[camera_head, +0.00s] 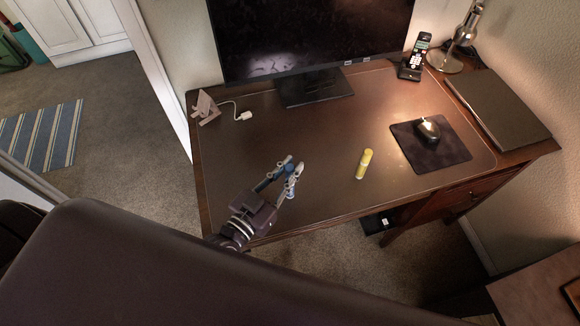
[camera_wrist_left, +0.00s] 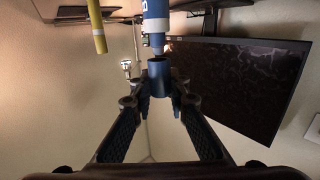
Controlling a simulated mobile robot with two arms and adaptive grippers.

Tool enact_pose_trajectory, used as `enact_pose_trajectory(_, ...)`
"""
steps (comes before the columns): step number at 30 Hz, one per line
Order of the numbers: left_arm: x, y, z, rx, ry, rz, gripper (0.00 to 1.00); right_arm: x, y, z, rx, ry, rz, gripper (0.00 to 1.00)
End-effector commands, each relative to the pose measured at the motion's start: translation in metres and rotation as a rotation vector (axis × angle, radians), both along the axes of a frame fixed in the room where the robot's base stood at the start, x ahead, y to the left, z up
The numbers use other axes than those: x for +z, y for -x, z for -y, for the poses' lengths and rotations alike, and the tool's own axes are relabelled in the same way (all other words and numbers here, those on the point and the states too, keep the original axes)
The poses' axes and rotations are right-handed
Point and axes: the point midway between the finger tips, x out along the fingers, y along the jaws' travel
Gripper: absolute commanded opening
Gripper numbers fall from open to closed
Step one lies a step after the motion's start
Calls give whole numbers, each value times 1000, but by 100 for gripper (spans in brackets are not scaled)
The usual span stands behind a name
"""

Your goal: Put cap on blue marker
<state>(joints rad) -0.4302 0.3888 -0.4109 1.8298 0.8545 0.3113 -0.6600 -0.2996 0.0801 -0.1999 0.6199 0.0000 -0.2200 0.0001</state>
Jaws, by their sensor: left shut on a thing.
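My left gripper (camera_head: 289,169) is over the front left of the desk. In the left wrist view its fingertips (camera_wrist_left: 160,88) are shut on a small blue cap (camera_wrist_left: 159,74). The cap's open end faces the tip of the blue marker (camera_wrist_left: 155,24), with a small gap between them. The marker has a white band below its narrow blue tip and looks roughly in line with the cap. Its far end is cut off by the frame. In the head view the fingers partly hide the blue parts, and I cannot tell cap from marker there. My right gripper is out of view.
A yellow marker (camera_head: 363,164) stands on the desk (camera_head: 325,135), right of my gripper; it also shows in the left wrist view (camera_wrist_left: 97,27). A monitor (camera_head: 310,35), phone (camera_head: 414,58), mouse pad (camera_head: 440,155) with mouse, and laptop (camera_head: 500,108) lie further back or right. The desk's middle is clear.

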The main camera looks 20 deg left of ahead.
Motion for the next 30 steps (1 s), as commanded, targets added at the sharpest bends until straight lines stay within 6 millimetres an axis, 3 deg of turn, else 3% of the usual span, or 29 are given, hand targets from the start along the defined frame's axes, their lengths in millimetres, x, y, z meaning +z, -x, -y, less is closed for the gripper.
enact_pose_trajectory(24,-22,0,0,0,1,0,7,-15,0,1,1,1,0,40)
enact_pose_trajectory(25,-20,0,0,0,1,0,18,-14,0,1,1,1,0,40)
enact_pose_trajectory(30,-20,0,0,0,1,0,35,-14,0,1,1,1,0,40)
